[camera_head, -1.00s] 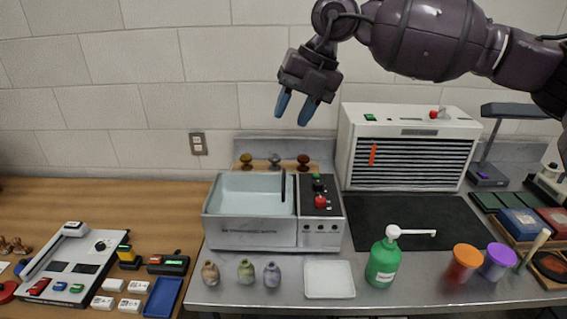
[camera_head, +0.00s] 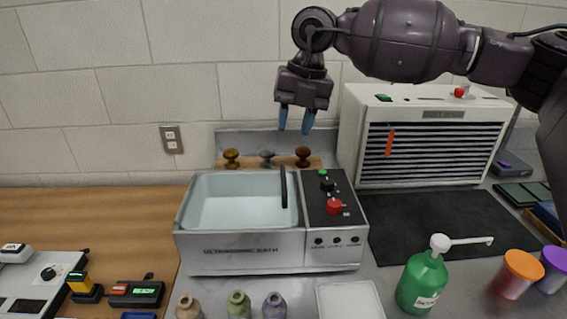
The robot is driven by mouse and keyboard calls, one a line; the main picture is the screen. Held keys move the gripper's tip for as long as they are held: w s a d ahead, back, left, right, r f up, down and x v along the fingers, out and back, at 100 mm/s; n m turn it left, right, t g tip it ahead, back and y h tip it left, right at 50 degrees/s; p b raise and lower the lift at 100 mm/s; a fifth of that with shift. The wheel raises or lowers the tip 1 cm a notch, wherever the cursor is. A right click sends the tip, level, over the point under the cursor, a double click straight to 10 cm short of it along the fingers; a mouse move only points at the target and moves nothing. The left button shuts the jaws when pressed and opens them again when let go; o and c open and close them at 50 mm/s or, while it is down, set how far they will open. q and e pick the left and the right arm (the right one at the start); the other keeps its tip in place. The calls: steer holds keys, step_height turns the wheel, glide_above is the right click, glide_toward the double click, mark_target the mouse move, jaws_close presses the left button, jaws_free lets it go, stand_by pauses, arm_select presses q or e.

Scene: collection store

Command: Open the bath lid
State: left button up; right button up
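The ultrasonic bath (camera_head: 240,255) is a grey metal box on the bench in the middle of the view. Its pale blue basin (camera_head: 238,207) shows from above, and I cannot tell whether a clear lid covers it. A dark bar (camera_head: 284,188) stands at the basin's right side, beside the black control panel (camera_head: 318,209) with its red knob. My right gripper (camera_head: 296,119) points down above the back of the bath, with its two blue fingers apart and nothing between them. It is clear of the bath. My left gripper is out of view.
Several small knobbed weights (camera_head: 267,157) stand behind the bath. A white vented cabinet (camera_head: 420,105) stands at the right, behind a black mat (camera_head: 435,222). A green pump bottle (camera_head: 421,284), a white tray (camera_head: 349,302) and small vases (camera_head: 239,304) stand in front.

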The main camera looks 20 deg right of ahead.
mark_target(283, 169)
steer(key=f, duration=0.3)
steer(key=a+f, duration=0.1)
steer(key=f, duration=0.2)
steer(key=f+b, duration=0.1)
steer(key=f, duration=0.2)
steer(key=shift+w+a, duration=0.35)
steer(key=shift+c, duration=0.5)
jaws_close()
